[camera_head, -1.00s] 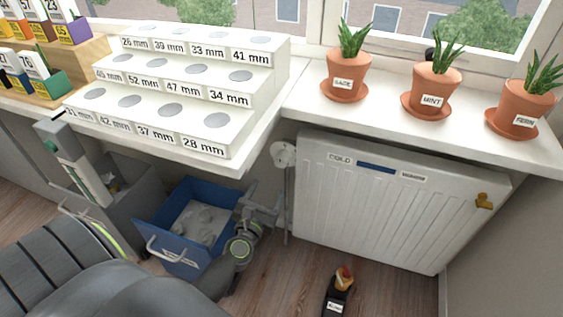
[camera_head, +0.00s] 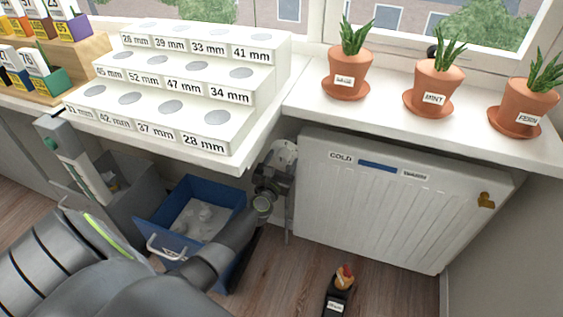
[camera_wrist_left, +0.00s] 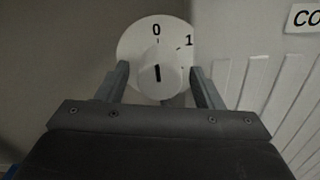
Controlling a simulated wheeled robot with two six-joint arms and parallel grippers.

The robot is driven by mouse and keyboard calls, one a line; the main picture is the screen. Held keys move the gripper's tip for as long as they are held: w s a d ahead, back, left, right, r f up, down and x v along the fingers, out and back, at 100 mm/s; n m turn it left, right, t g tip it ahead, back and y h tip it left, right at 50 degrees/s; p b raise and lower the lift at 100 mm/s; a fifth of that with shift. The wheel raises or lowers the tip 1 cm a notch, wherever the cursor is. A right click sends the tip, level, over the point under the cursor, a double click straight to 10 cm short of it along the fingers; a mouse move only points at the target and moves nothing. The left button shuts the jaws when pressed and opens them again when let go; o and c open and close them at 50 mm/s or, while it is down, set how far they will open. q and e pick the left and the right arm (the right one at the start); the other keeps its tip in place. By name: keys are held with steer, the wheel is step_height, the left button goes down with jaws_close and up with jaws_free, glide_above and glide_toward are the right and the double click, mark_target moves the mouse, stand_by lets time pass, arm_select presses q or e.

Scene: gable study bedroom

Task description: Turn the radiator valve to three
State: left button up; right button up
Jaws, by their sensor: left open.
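The radiator valve (camera_head: 285,152) is a white round dial at the left end of the white radiator (camera_head: 400,205). In the left wrist view the valve (camera_wrist_left: 158,70) shows 0 at the top and 1 at the upper right. A dark line on its knob points up, at about 0. The other marks are hidden or too faint to read. My left gripper (camera_head: 274,170) is at the valve, its lower part covered by the gripper in the head view. In the wrist view the open fingers (camera_wrist_left: 158,78) stand either side of the knob; I cannot tell whether they touch it. My right gripper is out of view.
A blue bin (camera_head: 205,215) stands below and left of the valve. A white stepped stand (camera_head: 215,100) sits on the ledge above. Potted plants (camera_head: 435,85) line the sill above the radiator. A small dark object (camera_head: 338,295) lies on the floor.

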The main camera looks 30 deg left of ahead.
arm_select(q)
steer(key=c, duration=1)
